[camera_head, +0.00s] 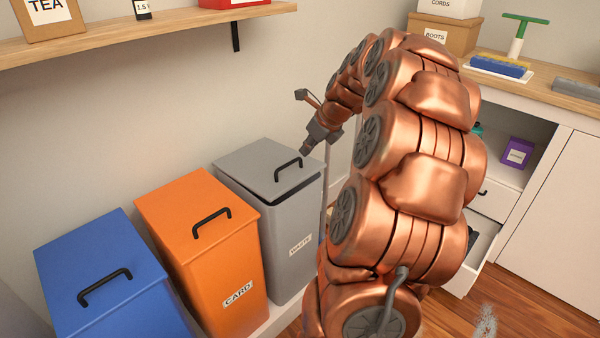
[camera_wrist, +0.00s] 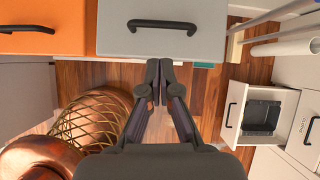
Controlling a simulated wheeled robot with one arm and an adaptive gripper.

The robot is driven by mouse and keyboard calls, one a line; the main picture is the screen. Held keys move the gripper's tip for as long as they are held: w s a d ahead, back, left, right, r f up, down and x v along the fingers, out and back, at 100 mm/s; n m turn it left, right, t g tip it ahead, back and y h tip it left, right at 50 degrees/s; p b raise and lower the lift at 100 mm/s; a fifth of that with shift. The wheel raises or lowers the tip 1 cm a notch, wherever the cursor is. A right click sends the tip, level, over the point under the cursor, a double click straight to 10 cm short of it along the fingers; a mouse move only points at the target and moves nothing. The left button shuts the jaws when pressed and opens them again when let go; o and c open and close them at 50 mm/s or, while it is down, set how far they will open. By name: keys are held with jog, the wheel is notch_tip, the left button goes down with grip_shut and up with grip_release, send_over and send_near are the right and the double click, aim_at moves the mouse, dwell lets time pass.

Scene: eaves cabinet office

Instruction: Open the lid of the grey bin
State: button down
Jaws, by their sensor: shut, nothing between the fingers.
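The grey bin (camera_head: 290,240), labelled WASTE, stands at the right end of a row of bins. Its lid (camera_head: 250,160) has a dark handle (camera_head: 288,168). A dark gap shows under the lid's front edge, so it looks slightly raised there. In the wrist view the lid (camera_wrist: 205,35) and handle (camera_wrist: 162,25) are at the top. My gripper (camera_head: 305,151) is near the handle side of the lid. In the wrist view my gripper (camera_wrist: 160,64) is shut and empty, its fingertips at the lid's front edge. I cannot tell whether they touch it.
An orange bin (camera_head: 190,205) labelled CARD and a blue bin (camera_head: 90,265) stand to the left, lids down. A wooden shelf (camera_head: 140,36) runs above. At right are a counter (camera_head: 550,90) and an open drawer (camera_head: 480,255). Pale poles (camera_wrist: 285,30) stand right of the bin.

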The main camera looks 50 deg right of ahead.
aim_at(294, 171)
jog(key=shift+m, duration=0.6)
jog(key=x, duration=0.3)
jog(key=d+x, duration=0.1)
jog(key=x, duration=0.2)
jog(key=d+b+x, duration=0.1)
jog(key=x, duration=0.3)
jog(key=shift+s+d+f, duration=0.15)
jog(key=shift+s+d, duration=0.05)
